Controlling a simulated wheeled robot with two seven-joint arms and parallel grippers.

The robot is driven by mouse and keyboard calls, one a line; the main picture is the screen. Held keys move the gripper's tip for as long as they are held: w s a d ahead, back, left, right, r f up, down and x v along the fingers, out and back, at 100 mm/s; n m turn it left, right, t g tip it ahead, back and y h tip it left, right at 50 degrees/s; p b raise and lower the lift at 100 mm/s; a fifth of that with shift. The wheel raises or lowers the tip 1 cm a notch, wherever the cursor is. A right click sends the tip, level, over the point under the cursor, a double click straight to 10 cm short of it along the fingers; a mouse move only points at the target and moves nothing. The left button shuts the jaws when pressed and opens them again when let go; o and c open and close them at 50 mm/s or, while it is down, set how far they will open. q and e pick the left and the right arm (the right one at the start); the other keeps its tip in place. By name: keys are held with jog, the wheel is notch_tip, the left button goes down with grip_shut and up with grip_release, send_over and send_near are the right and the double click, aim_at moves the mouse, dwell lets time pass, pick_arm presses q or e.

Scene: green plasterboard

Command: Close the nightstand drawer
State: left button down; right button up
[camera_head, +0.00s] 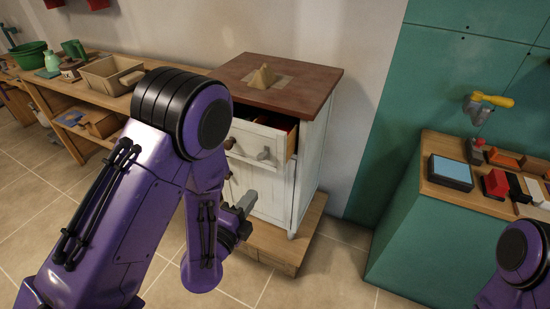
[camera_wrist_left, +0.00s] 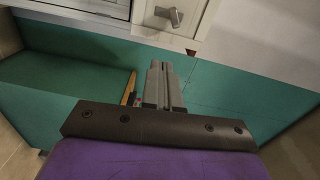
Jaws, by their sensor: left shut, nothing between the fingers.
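The white nightstand (camera_head: 304,165) with a brown wooden top stands on a low wooden base. Its upper drawer (camera_head: 247,138) sticks out partly, with a dark gap and something red showing inside behind its front. In the left wrist view the shut fingers (camera_wrist_left: 158,66) point toward a white panel (camera_wrist_left: 200,18) with a grey knob (camera_wrist_left: 170,15). My arm hides part of the nightstand's left side. My right gripper is out of view.
A wooden bench (camera_head: 60,84) with a beige box (camera_head: 108,75) and green pots is at the left. A green cabinet (camera_head: 440,240) with a wooden top and several blocks stands at the right. Tiled floor (camera_head: 335,270) is clear between it and the nightstand.

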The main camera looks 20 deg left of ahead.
pick_arm(q)
jog(key=b, duration=0.6)
send_near(279, 156)
jog(key=shift+m, duration=0.3)
jog(key=w+p, duration=0.2)
jog(key=w, duration=0.4)
jog(key=shift+d, duration=0.2)
jog(key=shift+w+f, duration=0.15)
jog(key=shift+w, duration=0.25)
